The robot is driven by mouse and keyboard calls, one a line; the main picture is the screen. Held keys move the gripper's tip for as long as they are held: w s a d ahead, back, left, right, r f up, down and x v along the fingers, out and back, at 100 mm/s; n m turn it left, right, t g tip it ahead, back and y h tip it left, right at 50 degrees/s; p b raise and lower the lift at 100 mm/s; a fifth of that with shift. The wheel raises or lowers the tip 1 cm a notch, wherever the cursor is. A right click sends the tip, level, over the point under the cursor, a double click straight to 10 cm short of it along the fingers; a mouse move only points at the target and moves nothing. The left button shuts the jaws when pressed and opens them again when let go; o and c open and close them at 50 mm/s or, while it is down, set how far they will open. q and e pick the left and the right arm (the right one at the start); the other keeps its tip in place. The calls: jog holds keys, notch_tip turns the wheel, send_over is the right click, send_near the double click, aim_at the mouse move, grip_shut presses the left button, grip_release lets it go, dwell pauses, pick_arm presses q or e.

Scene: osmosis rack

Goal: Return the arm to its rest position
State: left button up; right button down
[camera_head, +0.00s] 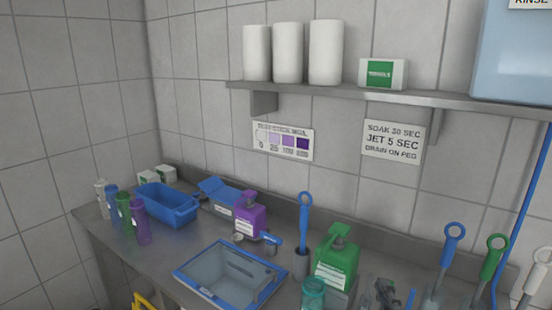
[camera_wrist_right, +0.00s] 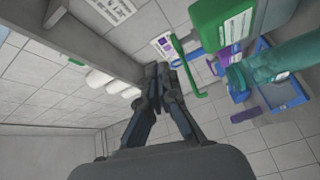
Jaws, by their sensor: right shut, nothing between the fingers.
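My right gripper (camera_head: 383,293) shows at the bottom edge of the head view, just right of the green jug (camera_head: 337,262). In the right wrist view my right gripper (camera_wrist_right: 160,72) has its dark fingers together, with nothing between them. The green jug (camera_wrist_right: 222,22) is close beyond the fingers, up and to the right in that view. The teal bottle (camera_wrist_right: 285,60) is farther right. My left gripper is in neither view.
A steel counter (camera_head: 140,250) carries a blue tub (camera_head: 168,204), a purple jug (camera_head: 250,218), a blue-rimmed tray (camera_head: 230,272) and several coloured bottles. Upright brushes (camera_head: 450,255) stand at the right. A wall shelf (camera_head: 400,97) with white rolls (camera_head: 288,52) hangs above.

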jog(key=s+d+f+m+g, duration=0.1)
jog(key=s+f+m+g, duration=0.35)
jog(key=f, duration=0.35)
jog(key=s+d+f+m+g, duration=0.1)
jog(key=s+f+m+g, duration=0.3)
jog(key=s+f, duration=0.3)
jog(key=s+a+f+m+g+y, duration=0.15)
jog(key=s+f+m+g, duration=0.35)
jog(key=s+f, duration=0.65)
jog(key=s+a+f+n+g+b, duration=0.1)
jog(key=s+f+g+b, duration=0.15)
jog(key=f, duration=2.35)
jog(key=s+d+f+g, duration=0.1)
jog(key=s+d+f, duration=0.2)
jog(key=s+f, duration=1.4)
jog(key=shift+s+f+b, duration=0.3)
jog(key=shift+s+f, duration=0.1)
